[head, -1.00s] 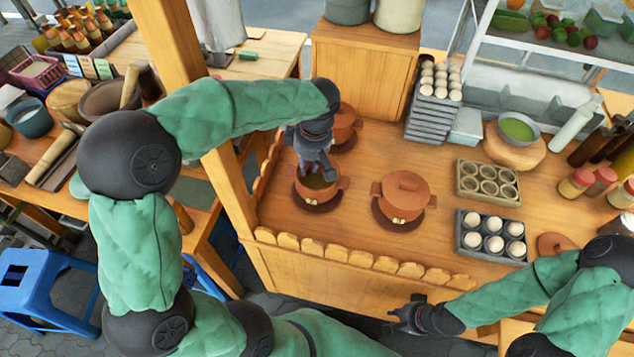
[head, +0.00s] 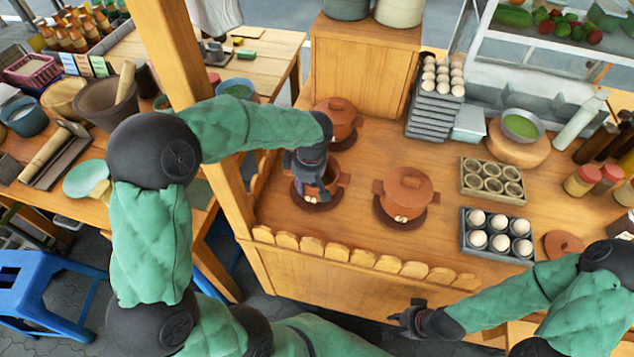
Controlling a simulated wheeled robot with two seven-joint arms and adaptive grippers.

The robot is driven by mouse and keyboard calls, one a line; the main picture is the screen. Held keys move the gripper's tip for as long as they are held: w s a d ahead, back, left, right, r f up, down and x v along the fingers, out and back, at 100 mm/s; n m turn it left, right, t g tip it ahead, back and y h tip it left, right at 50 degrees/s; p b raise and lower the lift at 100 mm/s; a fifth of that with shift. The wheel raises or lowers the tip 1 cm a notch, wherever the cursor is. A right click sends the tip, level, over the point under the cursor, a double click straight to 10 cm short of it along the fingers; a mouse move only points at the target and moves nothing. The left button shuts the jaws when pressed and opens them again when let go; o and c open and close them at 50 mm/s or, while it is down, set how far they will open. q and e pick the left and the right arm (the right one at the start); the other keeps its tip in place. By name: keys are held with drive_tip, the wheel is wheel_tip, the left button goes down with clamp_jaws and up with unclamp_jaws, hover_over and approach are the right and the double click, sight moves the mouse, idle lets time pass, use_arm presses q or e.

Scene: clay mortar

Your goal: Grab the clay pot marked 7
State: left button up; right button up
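Three brown clay pots stand on the wooden counter. An open pot (head: 335,172) at the front left sits on a dark round mat. My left gripper (head: 318,188) points down at its near left side and hides part of it; whether it touches or grips the wall is unclear. A lidded pot (head: 407,190) stands to the right, and another lidded pot (head: 337,115) stands behind. Small pale tags show at the fronts of the two front pots, but I cannot read a number. My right gripper (head: 400,317) hangs low before the counter, away from the pots; its fingers are too small to judge.
A loose clay lid (head: 563,244) lies at the right. An egg tray (head: 497,234) and a tray of cups (head: 491,180) stand right of the pots. A wooden post (head: 205,110) rises close to my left arm. A scalloped rail (head: 360,258) edges the counter front.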

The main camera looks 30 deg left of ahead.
use_arm(q)
clamp_jaws()
drive_tip(key=shift+r, duration=0.1)
